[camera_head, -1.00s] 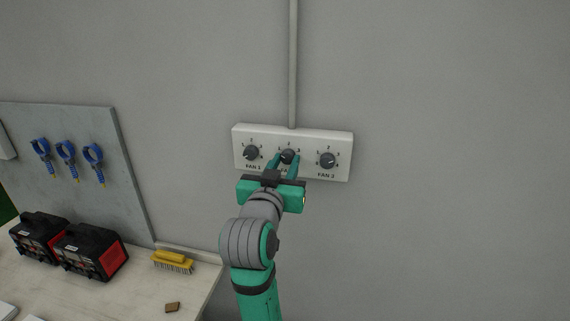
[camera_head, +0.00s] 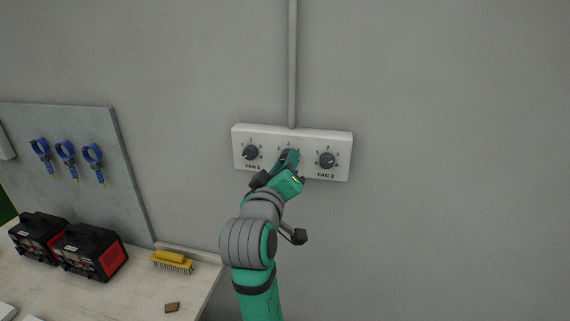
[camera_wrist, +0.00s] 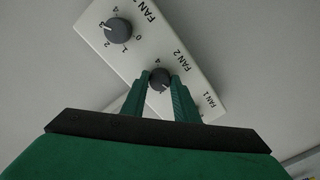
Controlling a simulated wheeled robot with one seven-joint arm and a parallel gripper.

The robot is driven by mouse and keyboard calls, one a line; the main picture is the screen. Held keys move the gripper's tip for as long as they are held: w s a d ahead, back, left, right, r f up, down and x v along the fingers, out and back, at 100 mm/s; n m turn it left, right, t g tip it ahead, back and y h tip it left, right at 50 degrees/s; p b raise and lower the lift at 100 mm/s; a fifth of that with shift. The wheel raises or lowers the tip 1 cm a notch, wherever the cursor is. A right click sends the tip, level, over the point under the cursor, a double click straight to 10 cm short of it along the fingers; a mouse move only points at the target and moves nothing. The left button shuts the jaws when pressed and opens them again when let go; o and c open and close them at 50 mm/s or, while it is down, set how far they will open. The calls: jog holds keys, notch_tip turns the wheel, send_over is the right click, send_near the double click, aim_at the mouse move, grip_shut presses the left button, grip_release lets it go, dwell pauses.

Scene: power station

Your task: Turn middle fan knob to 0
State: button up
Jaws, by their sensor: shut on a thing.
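The white fan panel (camera_head: 308,171) is fixed to the grey wall with three dark round knobs in a row. The middle knob (camera_wrist: 160,79), labelled FAN 2 in the wrist view, sits between the fingertips of my gripper (camera_wrist: 161,82). The fingers are shut on it from both sides. In the head view my gripper (camera_head: 289,157) is rolled to one side and covers most of the middle knob and its label. A small white pointer mark shows on the knob, but I cannot tell which number it faces. A 4 is visible beside it.
The FAN 1 knob (camera_head: 250,152) is close on the left and another knob (camera_head: 327,160) close on the right. A vertical conduit (camera_head: 292,65) runs up from the panel. The right wall is clear.

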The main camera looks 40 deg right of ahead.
jog(key=shift+n, duration=1.6)
jog(key=o, duration=1.1)
jog(key=shift+c, duration=0.2)
jog(key=shift+a, duration=0.1)
jog(key=v, duration=1)
jog(key=shift+s+a, duration=0.2)
jog(key=shift+s, duration=0.15)
